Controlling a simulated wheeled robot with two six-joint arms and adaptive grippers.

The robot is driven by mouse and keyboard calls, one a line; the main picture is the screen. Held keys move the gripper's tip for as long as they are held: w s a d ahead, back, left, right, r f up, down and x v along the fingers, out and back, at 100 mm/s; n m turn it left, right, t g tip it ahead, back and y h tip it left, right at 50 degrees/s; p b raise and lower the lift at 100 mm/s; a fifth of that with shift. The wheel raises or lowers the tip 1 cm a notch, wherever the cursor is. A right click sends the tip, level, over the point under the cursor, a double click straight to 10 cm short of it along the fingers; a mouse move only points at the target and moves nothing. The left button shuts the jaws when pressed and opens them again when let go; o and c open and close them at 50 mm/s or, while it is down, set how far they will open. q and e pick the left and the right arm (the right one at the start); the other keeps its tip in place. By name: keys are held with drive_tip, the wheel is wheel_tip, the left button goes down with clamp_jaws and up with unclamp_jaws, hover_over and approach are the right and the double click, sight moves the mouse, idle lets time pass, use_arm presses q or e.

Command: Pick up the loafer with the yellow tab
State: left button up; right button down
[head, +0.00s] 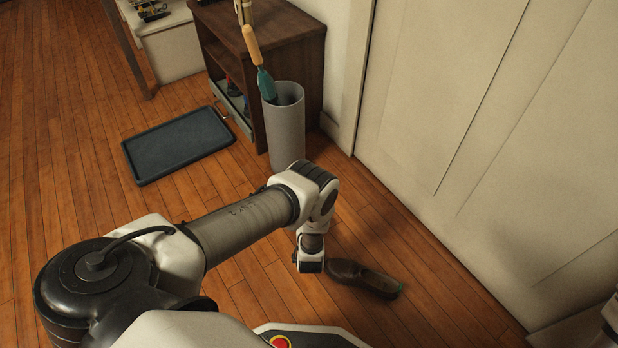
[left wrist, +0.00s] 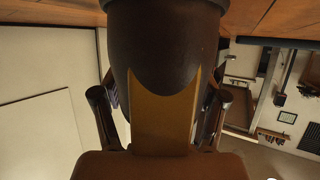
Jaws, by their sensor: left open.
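A dark brown loafer (head: 362,277) lies on the wooden floor beside my left gripper (head: 310,264), with a small greenish patch at its right end. The gripper points down at the loafer's left end. In the left wrist view, the fingers of my left gripper (left wrist: 160,112) stand apart on either side of a dark, rounded form, which looks like the loafer (left wrist: 165,45) seen very close. A yellow-ochre strip shows between the fingers; I cannot tell whether it is the tab or another part. Contact with the fingers cannot be made out.
A grey bin (head: 284,132) holding a wooden-handled item stands beside a dark brown shelf (head: 262,45). A dark blue-grey tray (head: 178,145) lies on the floor to the left. A pale panelled wall (head: 480,130) bounds the right side. Floor around the loafer is clear.

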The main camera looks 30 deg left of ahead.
use_arm(q)
drive_tip(key=shift+w+a+f, duration=0.35)
drive_tip(key=shift+w+f, duration=0.05)
drive_tip(key=shift+w, duration=0.05)
drive_tip(key=shift+r, duration=0.2)
clamp_jaws()
drive_tip(key=shift+r, duration=0.15)
